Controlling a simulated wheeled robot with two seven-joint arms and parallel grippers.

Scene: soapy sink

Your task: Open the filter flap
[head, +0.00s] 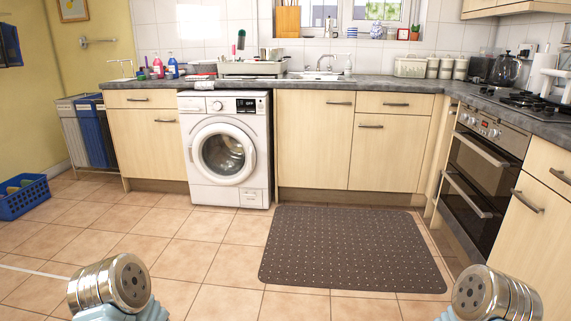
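The washing machine (199,125) stands under the counter, left of centre in the head view. Its round door (223,153) looks shut. A small filter flap (256,197) sits at the machine's lower right corner, close to the floor, and looks closed. Metal parts of my two arms show at the bottom left and bottom right, well in front of the machine. No gripper fingers are in view on either side.
Bare tiled floor (190,255) lies before the machine. A dark mat (352,250) lies to its right. Wooden cupboards (315,140) flank it. An oven (478,180) stands at the right. A blue basket (24,198) and laundry bins (93,132) are at the left.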

